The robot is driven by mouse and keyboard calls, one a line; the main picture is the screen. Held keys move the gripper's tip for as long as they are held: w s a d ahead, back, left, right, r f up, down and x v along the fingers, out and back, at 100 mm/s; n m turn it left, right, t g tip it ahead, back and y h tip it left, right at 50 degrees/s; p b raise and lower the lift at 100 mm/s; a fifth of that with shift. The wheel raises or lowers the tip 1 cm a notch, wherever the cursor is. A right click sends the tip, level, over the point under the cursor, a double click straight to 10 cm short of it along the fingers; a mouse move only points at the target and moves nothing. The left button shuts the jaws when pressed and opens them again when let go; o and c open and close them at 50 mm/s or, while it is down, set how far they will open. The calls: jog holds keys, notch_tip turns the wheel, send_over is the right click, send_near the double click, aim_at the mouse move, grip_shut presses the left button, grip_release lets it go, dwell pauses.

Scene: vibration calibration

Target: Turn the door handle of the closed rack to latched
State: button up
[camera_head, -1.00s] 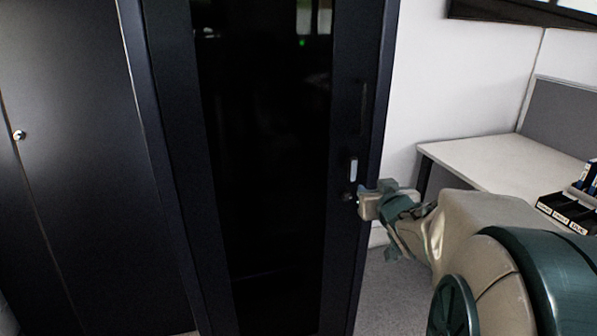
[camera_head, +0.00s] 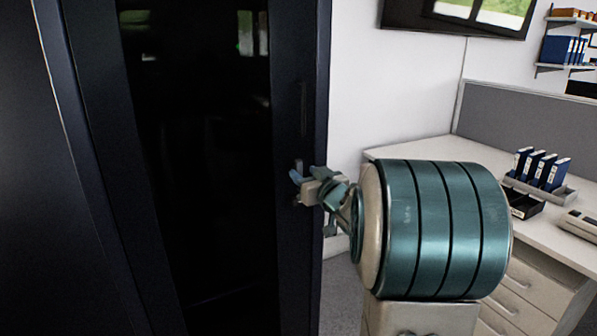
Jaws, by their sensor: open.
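The closed rack (camera_head: 290,230) is a tall dark cabinet with a black glass door (camera_head: 205,180).
A white desk (camera_head: 420,145) with a grey partition (camera_head: 520,120) stands to the right, holding blue binders (camera_head: 540,168) and a black tray (camera_head: 523,205). Drawers (camera_head: 530,285) are under it. A screen (camera_head: 460,15) hangs on the white wall. A dark panel (camera_head: 60,200) stands left of the door.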

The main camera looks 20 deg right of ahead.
aim_at(300, 170)
jog(key=shift+w+a, duration=0.1)
jog(key=shift+w, duration=2.05)
grip_shut()
